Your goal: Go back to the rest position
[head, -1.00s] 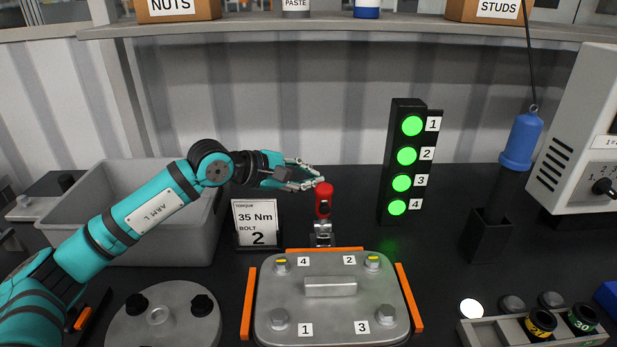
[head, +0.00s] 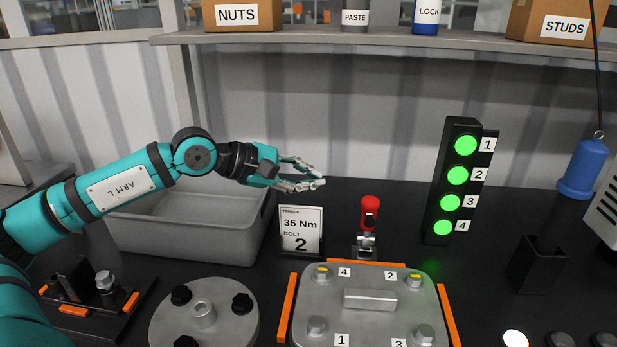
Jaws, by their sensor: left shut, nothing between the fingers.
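My left gripper (head: 318,177) is in the air in the head view, above and behind the torque card (head: 301,229). It is shut with nothing in it. A red-handled clamp (head: 370,212) stands upright to its right, apart from the fingertips. Below the clamp is a grey cover plate (head: 370,299) with bolts marked 1 to 4; bolts 4 and 2 carry yellow marks. My right gripper is not in view.
A grey bin (head: 184,232) stands behind and below my left arm. A round flange (head: 204,318) is at the front left. A light tower (head: 458,180) shows all green lamps. A blue tool (head: 583,170) hangs at the right. A shelf (head: 390,38) runs along the back.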

